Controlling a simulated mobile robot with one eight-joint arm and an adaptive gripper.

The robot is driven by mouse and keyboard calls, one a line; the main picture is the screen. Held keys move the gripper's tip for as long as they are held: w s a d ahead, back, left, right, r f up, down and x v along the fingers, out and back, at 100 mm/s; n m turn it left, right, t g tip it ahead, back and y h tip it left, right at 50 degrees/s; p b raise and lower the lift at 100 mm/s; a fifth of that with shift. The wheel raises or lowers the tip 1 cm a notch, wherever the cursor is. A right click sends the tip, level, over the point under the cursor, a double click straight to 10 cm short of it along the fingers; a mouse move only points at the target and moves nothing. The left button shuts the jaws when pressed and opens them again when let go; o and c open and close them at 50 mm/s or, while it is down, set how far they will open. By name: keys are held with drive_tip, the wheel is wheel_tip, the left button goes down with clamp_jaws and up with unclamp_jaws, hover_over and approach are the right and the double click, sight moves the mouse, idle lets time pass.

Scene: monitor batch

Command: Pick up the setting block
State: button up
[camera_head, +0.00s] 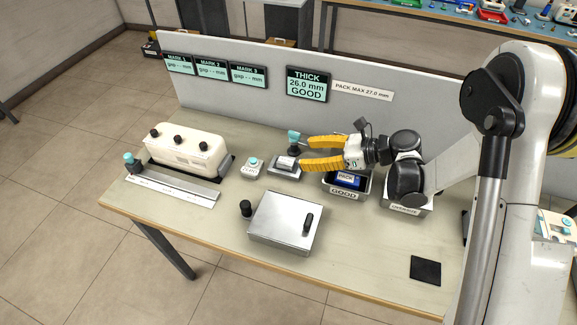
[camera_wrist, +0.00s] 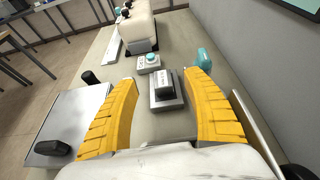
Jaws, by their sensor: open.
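A small dark block with a pale label (camera_head: 287,162), which looks like the setting block, sits on a grey metal base on the bench. It also shows in the wrist view, as a dark block (camera_wrist: 164,88) between and beyond my fingers. My gripper (camera_head: 304,152) has two yellow ribbed fingers, spread apart with nothing between the pads. In the wrist view my gripper (camera_wrist: 161,78) straddles the line to the block and base. I cannot tell its exact height above them. A teal knob (camera_head: 293,135) stands just behind the block, near the upper finger.
A GOOD bin (camera_head: 345,194) holds a blue pack (camera_head: 347,180); another bin (camera_head: 407,209) stands right of it. A small box with a teal button (camera_head: 252,167) is left of the block. A metal plate (camera_head: 286,222) lies in front. A panel (camera_head: 420,107) stands behind.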

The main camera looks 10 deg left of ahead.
sight(286, 160)
drive_tip(key=f, duration=0.1)
drive_tip(key=a+f+b, duration=0.1)
drive_tip(key=f, duration=0.1)
drive_tip(key=shift+f, duration=0.1)
drive_tip(key=b+x, duration=0.2)
drive_tip(key=x, duration=0.4)
drive_tip(key=shift+a, duration=0.15)
drive_tip(key=shift+c, duration=0.2)
clamp_jaws()
